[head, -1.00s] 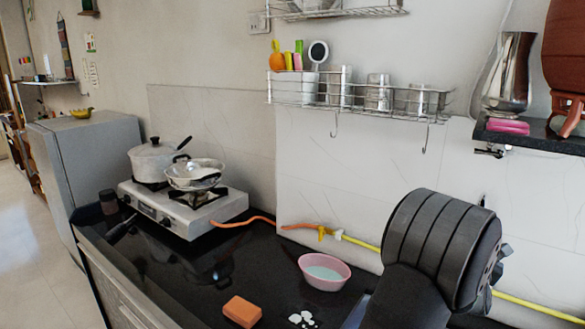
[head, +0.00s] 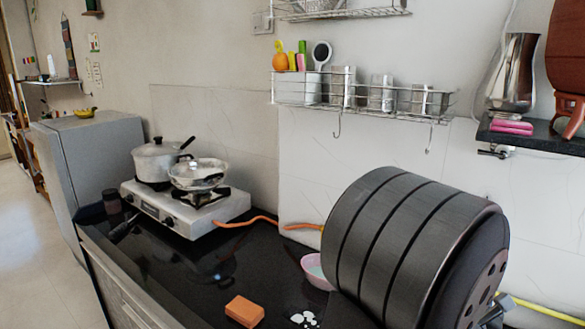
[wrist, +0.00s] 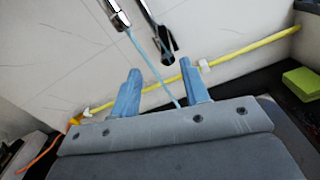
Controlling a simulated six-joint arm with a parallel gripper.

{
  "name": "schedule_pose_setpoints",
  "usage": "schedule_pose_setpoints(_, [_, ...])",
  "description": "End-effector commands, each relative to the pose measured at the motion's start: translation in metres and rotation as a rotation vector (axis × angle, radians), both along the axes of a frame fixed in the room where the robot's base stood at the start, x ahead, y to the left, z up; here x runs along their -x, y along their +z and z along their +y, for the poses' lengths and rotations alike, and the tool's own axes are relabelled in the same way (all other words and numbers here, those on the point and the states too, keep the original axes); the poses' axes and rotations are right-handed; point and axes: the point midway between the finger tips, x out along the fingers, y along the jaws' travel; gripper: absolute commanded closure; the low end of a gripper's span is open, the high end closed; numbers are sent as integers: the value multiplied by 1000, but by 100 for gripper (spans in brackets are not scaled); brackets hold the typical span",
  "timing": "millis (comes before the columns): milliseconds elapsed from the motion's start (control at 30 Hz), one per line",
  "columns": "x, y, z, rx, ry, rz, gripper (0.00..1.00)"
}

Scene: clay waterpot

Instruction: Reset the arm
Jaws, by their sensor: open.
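My gripper (wrist: 162,92) shows in the wrist view with its two blue fingers apart and nothing between them. It faces the tiled wall, with the yellow gas hose (wrist: 240,56) running behind the fingers. In the head view the large dark ribbed joint of my arm fills the lower right, and my gripper is not visible there. The clay waterpot (head: 563,75) is a reddish-brown vessel on the dark shelf (head: 540,137) at the upper right, partly cut off by the frame edge. A steel jug (head: 516,72) stands beside it.
On the black counter (head: 190,285) are a stove (head: 190,207) with two pots, an orange block (head: 244,311), white pieces (head: 305,319) and a pink bowl (head: 313,268) partly hidden by my arm. A wire rack (head: 365,98) hangs on the wall.

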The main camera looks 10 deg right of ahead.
Motion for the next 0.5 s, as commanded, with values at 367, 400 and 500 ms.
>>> schedule_pose_setpoints(367, [-3, 1, -7, -227, -26, -235, 58])
schedule_pose_setpoints(400, [-3, 1, -7, -251, -28, -259, 58])
schedule_pose_setpoints(500, [-3, 1, -8, -310, -36, -322, 58])
